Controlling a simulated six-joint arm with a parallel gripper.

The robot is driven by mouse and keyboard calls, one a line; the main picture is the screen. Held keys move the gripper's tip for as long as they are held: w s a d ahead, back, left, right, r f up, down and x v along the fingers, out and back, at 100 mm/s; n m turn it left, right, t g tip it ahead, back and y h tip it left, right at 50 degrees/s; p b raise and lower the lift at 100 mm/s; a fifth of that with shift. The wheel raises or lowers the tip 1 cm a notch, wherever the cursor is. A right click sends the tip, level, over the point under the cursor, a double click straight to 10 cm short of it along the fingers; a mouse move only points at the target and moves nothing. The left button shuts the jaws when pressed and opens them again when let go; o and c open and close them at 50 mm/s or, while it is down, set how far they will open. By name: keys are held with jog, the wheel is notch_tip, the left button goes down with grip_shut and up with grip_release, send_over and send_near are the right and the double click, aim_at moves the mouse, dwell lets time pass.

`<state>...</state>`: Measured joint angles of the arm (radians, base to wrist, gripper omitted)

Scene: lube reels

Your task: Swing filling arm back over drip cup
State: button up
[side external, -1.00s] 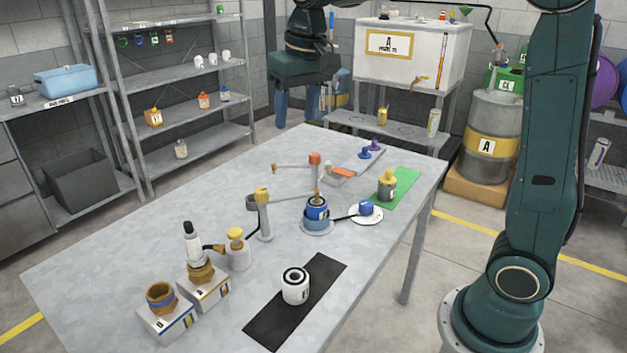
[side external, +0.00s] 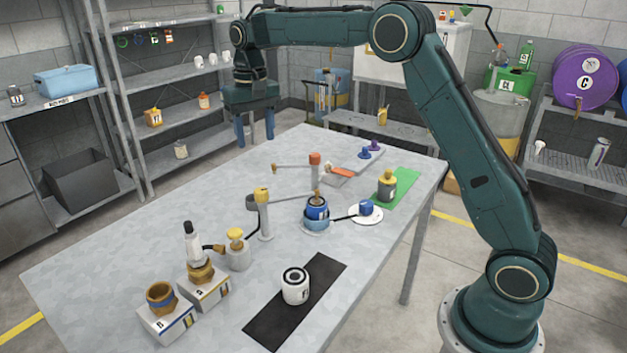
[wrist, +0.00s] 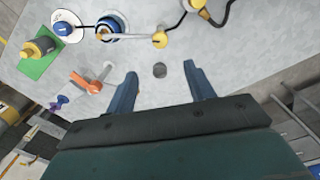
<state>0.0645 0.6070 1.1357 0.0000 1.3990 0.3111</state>
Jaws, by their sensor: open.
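A filling arm (side external: 290,197) reaches from a yellow-capped post (side external: 263,215) to a blue can (side external: 317,208), with its tip over the can. In the wrist view this arm (wrist: 130,38) runs from the yellow cap (wrist: 160,40) left to the blue can. A small dark round cup (side external: 251,202), apparently the drip cup, stands beside the post, apart from the arm's tip. It also shows in the wrist view (wrist: 160,70), between my fingertips in the picture. My gripper (side external: 255,137) is open and empty, pointing down, high beyond the table's far left edge.
An orange-capped post (side external: 315,170) with its own arm stands behind the filling arm. A white plate (side external: 366,215) and a grey can on a green mat (side external: 405,188) lie to the right. A white reel (side external: 295,286) stands on a black mat.

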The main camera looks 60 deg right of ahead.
aim_at(261, 190)
jog(key=shift+f, duration=0.15)
notch_tip(261, 190, down, 14)
jog(key=shift+r, duration=0.25)
dwell(0.5)
grip_shut()
